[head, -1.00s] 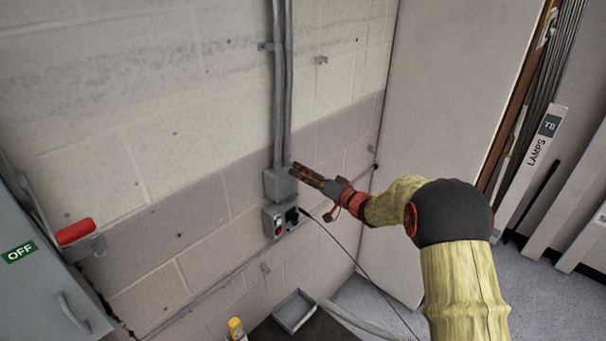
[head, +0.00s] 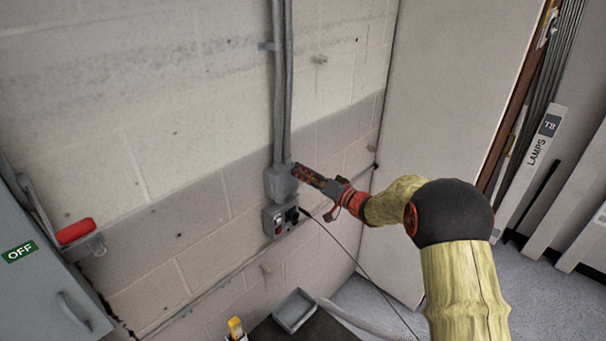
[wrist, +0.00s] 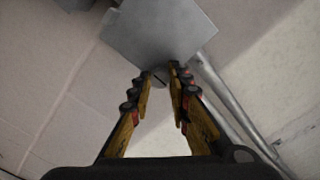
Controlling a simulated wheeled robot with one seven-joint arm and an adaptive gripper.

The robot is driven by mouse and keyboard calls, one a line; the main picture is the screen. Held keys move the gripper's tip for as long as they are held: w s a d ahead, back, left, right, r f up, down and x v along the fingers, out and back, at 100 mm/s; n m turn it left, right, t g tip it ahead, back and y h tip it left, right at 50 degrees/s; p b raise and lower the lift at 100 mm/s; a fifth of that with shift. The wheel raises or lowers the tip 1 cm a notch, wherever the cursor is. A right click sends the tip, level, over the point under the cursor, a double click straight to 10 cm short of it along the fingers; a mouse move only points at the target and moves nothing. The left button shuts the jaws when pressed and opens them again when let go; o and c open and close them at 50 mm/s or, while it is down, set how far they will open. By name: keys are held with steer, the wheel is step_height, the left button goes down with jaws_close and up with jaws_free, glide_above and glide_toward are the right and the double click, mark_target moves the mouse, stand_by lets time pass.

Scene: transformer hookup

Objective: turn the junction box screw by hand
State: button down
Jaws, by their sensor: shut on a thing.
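The grey junction box (head: 277,184) is on the block wall at the lower end of two vertical conduits. Its plain grey cover (wrist: 158,30) fills the top of the wrist view. A small round grey screw (wrist: 160,77) with a dark slot shows at the cover's near corner, between my fingertips. My gripper (wrist: 161,72) is shut on this screw, one orange-and-black finger on each side. In the head view my gripper (head: 298,169) reaches the box from the right, and its fingers hide the screw there.
A grey outlet box (head: 279,218) with a dark cable sits just below. A cabinet marked OFF (head: 22,255) with a red handle (head: 75,231) stands at left. A grey tray (head: 294,311) lies below. A pale panel (head: 455,110) stands right of my gripper.

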steer(key=shift+f, duration=0.1)
steer(key=n+b, duration=1.1)
steer(key=n, duration=0.2)
steer(key=shift+f, duration=0.15)
steer(key=n+b, duration=0.4)
steer(key=shift+n, duration=0.3)
steer(key=n+b, duration=1.2)
steer(key=n, duration=0.1)
steer(key=shift+b, duration=0.3)
steer(key=shift+n+b, duration=1.15)
steer(key=shift+n, duration=0.45)
